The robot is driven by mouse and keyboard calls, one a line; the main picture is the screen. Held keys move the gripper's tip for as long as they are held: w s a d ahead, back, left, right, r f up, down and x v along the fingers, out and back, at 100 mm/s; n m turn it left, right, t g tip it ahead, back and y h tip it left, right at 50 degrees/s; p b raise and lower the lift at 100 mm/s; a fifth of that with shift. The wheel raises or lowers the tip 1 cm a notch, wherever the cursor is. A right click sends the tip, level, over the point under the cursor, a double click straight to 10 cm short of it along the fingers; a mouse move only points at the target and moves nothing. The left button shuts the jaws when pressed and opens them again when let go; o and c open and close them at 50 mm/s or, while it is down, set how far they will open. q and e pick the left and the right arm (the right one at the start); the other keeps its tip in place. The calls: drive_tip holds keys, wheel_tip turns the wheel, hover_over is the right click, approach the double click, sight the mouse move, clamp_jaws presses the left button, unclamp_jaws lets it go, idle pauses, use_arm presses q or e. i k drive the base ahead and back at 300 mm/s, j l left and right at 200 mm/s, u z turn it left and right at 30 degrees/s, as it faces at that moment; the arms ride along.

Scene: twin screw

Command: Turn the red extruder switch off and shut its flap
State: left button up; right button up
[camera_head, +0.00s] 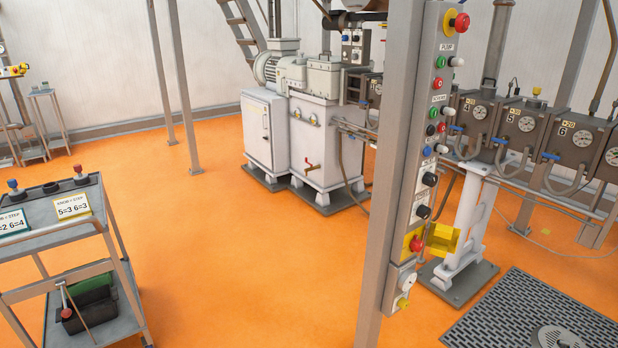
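The red extruder switch (416,244) sits on a yellow plate low on the grey control panel (405,215), which is fixed to a grey post. Its yellow flap (442,239) stands open, swung out to the right of the switch, so the red knob is uncovered. The knob's exact turn position is too small to tell. Neither of my grippers shows in the head view, and nothing touches the switch or flap.
A grey trolley (60,240) with number cards stands at the left. The post (385,190) rises in front of machinery. A row of dark numbered barrel boxes (520,125) runs behind the panel. A floor grate (530,315) lies at lower right. The orange floor (240,270) between trolley and post is clear.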

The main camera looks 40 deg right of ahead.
sight(416, 245)
drive_tip(key=l, duration=0.6)
drive_tip(key=k+l+u, duration=0.15)
drive_tip(key=l, duration=0.4)
drive_tip(key=k+l, duration=0.1)
drive_tip(key=l, duration=0.5)
drive_tip(key=l+u, duration=0.1)
drive_tip(key=l, duration=0.35)
drive_tip(key=k+l+u, duration=0.15)
drive_tip(key=l, duration=0.25)
drive_tip(key=l+u, duration=0.1)
drive_tip(key=l, duration=0.35)
drive_tip(key=k+l+u, duration=0.1)
drive_tip(key=l, duration=0.35)
drive_tip(key=l+u, duration=0.15)
drive_tip(key=l, duration=0.25)
drive_tip(key=k+l+u, duration=0.1)
drive_tip(key=l, duration=0.7)
drive_tip(key=k+l+u, duration=0.15)
drive_tip(key=l, duration=0.65)
drive_tip(key=k+l+u, duration=0.15)
drive_tip(key=l, duration=0.2)
drive_tip(key=k+l, duration=0.1)
drive_tip(key=l, duration=0.3)
